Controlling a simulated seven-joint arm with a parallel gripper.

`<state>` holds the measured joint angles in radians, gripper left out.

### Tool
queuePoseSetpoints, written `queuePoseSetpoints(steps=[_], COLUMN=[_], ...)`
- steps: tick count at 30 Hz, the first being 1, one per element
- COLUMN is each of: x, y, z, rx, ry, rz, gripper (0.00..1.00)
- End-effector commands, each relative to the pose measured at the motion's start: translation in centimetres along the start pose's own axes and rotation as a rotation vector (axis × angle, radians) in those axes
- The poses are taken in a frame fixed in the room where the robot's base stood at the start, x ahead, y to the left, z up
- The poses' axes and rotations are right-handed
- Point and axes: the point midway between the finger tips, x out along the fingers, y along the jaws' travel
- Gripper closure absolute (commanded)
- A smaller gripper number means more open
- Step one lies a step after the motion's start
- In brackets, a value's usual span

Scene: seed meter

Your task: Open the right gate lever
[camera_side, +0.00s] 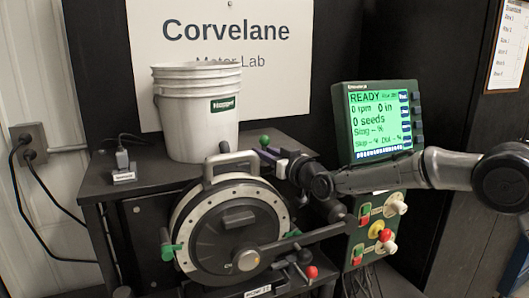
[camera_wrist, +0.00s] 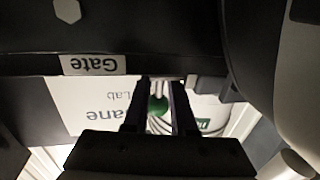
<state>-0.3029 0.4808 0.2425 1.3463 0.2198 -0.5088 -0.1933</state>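A green ball knob (camera_side: 264,141) stands above the shelf at the tips of my gripper (camera_side: 268,153). In the wrist view the green knob (camera_wrist: 158,105) shows between the two dark fingers of my gripper (camera_wrist: 158,90), with gaps on both sides, so the fingers look open. I cannot tell whether they touch the lever. An upside-down "Gate" label (camera_wrist: 93,65) is on a dark panel in the wrist view. A lever with a red knob (camera_side: 311,271) is at the lower right of the round seed meter (camera_side: 205,235). Which lever is the right gate lever is not clear.
A white bucket (camera_side: 197,115) stands on the black shelf (camera_side: 105,178), left of my gripper. A screen (camera_side: 378,118) reading "READY" and a green switch panel (camera_side: 375,228) are at the right. The meter's handle (camera_side: 231,163) is close below my gripper.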

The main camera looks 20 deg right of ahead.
Motion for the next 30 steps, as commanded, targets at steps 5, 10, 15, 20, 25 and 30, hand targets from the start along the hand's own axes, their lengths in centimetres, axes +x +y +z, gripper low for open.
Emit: queuePoseSetpoints(steps=[5, 10, 15, 20, 25, 30], x=[0.19, 0.17, 0.16, 0.15, 0.15, 0.14], y=[0.03, 0.02, 0.02, 0.02, 0.01, 0.01], z=[-0.05, -0.04, -0.04, -0.03, -0.02, -0.01], rx=[0.0, 0.0, 0.001, 0.001, 0.001, 0.001], ry=[0.0, 0.0, 0.0, 0.0, 0.0, 0.0], rz=[0.0, 0.0, 0.0, 0.0, 0.0, 0.0], gripper=[0.76, 0.83, 1.0, 1.0, 1.0, 1.0])
